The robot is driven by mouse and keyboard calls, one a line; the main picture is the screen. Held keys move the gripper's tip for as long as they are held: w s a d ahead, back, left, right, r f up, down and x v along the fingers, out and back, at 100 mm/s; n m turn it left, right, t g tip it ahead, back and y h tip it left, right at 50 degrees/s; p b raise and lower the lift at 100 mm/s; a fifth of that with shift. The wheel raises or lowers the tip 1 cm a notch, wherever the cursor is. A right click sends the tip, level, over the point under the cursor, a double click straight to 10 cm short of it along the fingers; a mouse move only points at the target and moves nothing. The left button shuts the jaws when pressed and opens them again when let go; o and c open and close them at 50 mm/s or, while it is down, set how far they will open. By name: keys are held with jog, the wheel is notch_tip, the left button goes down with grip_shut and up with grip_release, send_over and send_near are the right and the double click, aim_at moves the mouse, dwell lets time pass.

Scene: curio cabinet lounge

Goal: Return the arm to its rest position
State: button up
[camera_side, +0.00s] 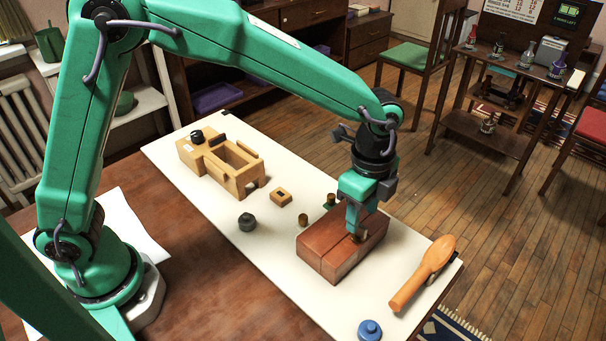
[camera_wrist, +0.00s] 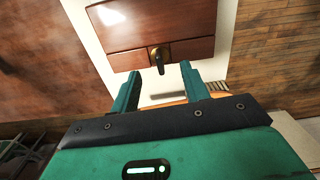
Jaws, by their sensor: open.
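My arm reaches over the work from the left. My gripper (camera_side: 354,222) points down at the reddish-brown wooden box (camera_side: 325,256) on the white board. In the wrist view my gripper (camera_wrist: 158,82) has its two fingers apart, with nothing held between them. The wooden box (camera_wrist: 150,22) lies ahead of the fingertips there, with a dark seam across it. A small brass fitting with a dark knob (camera_wrist: 158,56) is on the box's near face, between and just beyond the fingertips. Whether the fingers touch it is not clear.
The white board (camera_side: 270,262) also bears a light wooden frame (camera_side: 238,166), a small wooden block (camera_side: 281,197), a dark knob (camera_side: 246,222), a brass cylinder (camera_side: 303,220), an orange-handled tool (camera_side: 424,272) and a blue knob (camera_side: 370,330). The brown tabletop (camera_side: 215,275) is clear at front left.

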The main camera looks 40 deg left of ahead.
jog(key=shift+r, duration=1.85)
jog(key=shift+a, duration=0.1)
jog(key=shift+a+r, duration=0.15)
jog(key=shift+r, duration=0.05)
jog(key=s+a+r+n+t, duration=0.1)
jog(key=s+a+r+n, duration=0.1)
jog(key=a+r+n, duration=0.35)
jog(key=s+a+r+n+t, duration=0.3)
jog(key=s+a+n, duration=0.9)
jog(key=a, duration=0.7)
jog(key=s+t, duration=0.1)
jog(key=s, duration=0.2)
jog(key=shift+s+t, duration=0.25)
jog(key=shift+t, duration=0.05)
